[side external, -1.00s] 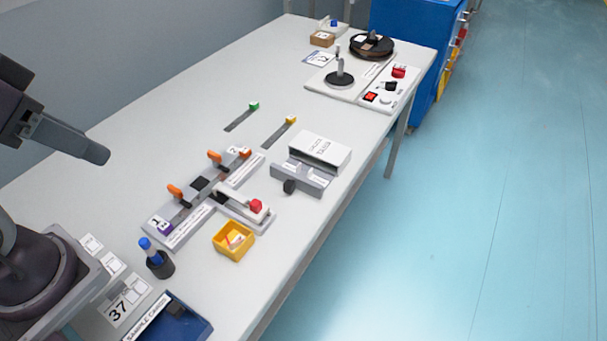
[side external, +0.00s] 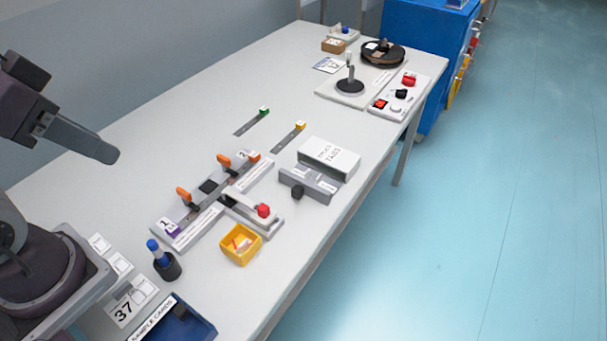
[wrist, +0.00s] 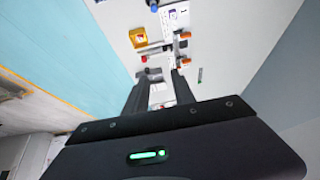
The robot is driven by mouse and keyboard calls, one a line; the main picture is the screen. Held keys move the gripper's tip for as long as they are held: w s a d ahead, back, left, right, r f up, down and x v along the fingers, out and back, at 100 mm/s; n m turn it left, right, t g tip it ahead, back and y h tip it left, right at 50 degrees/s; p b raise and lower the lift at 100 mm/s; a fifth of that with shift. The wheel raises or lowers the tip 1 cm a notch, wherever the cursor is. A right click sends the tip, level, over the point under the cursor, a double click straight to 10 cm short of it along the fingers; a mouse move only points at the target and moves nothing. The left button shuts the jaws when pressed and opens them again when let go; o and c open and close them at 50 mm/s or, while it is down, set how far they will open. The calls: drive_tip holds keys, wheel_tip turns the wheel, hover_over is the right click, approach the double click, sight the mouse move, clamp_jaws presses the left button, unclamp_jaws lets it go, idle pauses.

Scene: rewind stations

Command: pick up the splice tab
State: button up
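A white box (side external: 330,157) with lettering that looks like "splice tabs" stands on the table, right of the splicing fixture. A grey holder (side external: 309,184) with a dark knob sits against its front. I cannot make out a single splice tab. My gripper (side external: 110,153) hangs at the left, above the table and well away from the box. In the wrist view my gripper (wrist: 160,75) shows two fingers apart with nothing held. The white box (wrist: 160,95) and grey holder (wrist: 150,75) appear beyond, in line with the gap.
The splicing fixture (side external: 198,207) with orange clamps lies mid-table. A yellow bin (side external: 241,244), a blue-topped bottle (side external: 164,260) and a blue tray (side external: 184,322) are near the front. A reel (side external: 382,53) and switch panel (side external: 393,99) stand at the far end. The table's left middle is clear.

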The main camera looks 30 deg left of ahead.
drive_tip(key=n+g, duration=0.6)
drive_tip(key=n, duration=1.2)
hover_over(308, 171)
wheel_tip(308, 171, down, 25)
wheel_tip(308, 171, down, 7)
drive_tip(key=shift+r, duration=0.1)
drive_tip(key=shift+s, duration=0.1)
clamp_jaws()
